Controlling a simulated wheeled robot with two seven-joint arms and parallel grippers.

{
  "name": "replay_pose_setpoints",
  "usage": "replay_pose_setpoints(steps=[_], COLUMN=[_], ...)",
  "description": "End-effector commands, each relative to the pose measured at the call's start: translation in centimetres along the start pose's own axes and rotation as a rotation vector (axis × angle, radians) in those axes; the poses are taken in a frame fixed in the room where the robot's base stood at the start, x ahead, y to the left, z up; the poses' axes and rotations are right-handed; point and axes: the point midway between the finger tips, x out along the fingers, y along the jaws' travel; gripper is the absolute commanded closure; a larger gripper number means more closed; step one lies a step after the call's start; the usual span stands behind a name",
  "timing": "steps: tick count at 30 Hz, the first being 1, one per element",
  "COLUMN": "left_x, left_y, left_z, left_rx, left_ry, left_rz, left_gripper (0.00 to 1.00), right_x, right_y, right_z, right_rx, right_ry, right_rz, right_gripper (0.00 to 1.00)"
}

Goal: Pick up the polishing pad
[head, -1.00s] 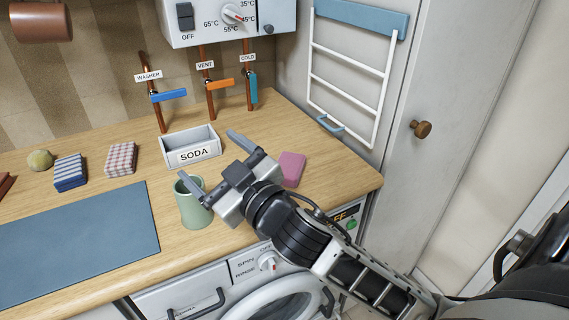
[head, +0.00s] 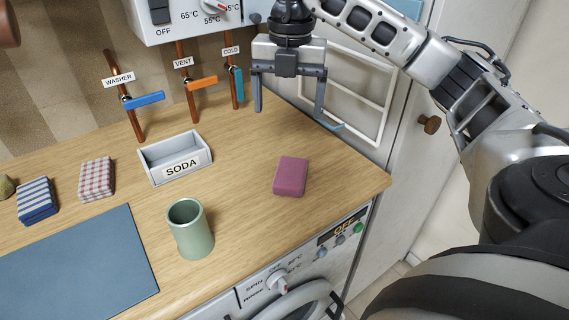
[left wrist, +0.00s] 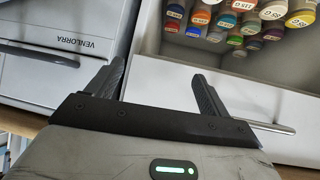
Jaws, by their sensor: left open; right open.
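A plain pink pad (head: 291,176), which looks like the polishing pad, lies flat on the wooden counter near its right front part. My right gripper (head: 289,112) is open and empty, with its fingers pointing down. In the head view it shows above and behind the pink pad, apart from it. My left gripper (left wrist: 160,72) is open and empty in the left wrist view, facing a drawer of colourful round-topped jars (left wrist: 235,22). It is not in the head view.
A green cup (head: 190,230) stands left of the pink pad. A SODA box (head: 145,166), a checked block (head: 97,178), a striped block (head: 38,202) and a blue mat (head: 85,262) are further left. Pipes with valve handles and a white rack (head: 345,95) stand behind.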

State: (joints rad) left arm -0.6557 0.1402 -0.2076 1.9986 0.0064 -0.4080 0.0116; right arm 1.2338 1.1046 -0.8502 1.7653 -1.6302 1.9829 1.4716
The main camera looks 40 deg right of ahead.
Motion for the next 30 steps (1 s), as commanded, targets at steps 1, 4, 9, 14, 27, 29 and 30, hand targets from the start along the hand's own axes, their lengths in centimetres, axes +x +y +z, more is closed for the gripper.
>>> replay_pose_setpoints(steps=[1, 4, 9, 14, 27, 29, 30], left_x=[0.2, 0.6, 1.3, 1.2, 0.7, 0.6, 0.7], left_y=[0.0, 0.0, 0.2, 0.4, 0.4, 0.4, 0.4], left_z=[0.3, 0.9, 1.6, 1.4, 0.7, 0.7, 0.9], left_rx=[0.0, 0.0, -0.001, -0.001, 0.005, 0.005, 0.006], left_ry=[-0.001, -0.001, 0.004, 0.008, 0.012, 0.009, 0.006], left_rz=[0.0, 0.002, 0.01, 0.017, 0.018, 0.017, 0.016], left_gripper=[0.2, 0.2, 0.2, 0.2, 0.2, 0.2, 0.2], right_x=[0.3, 1.9, 5.8, 8.5, 12.7, 13.7, 14.3], right_y=[-0.5, -0.8, -0.9, -1.0, -1.1, -1.1, -1.1], right_z=[0.3, 0.5, 0.4, 0.5, 0.6, 0.7, 0.7], right_rx=[0.019, 0.028, 0.022, 0.024, 0.022, 0.023, 0.022], right_ry=[-0.01, -0.013, -0.009, -0.01, -0.009, -0.01, -0.01], right_rz=[-0.019, -0.032, -0.031, -0.03, -0.03, -0.029, -0.028], right_gripper=[0.15, 0.15, 0.15, 0.15, 0.15, 0.15, 0.15])
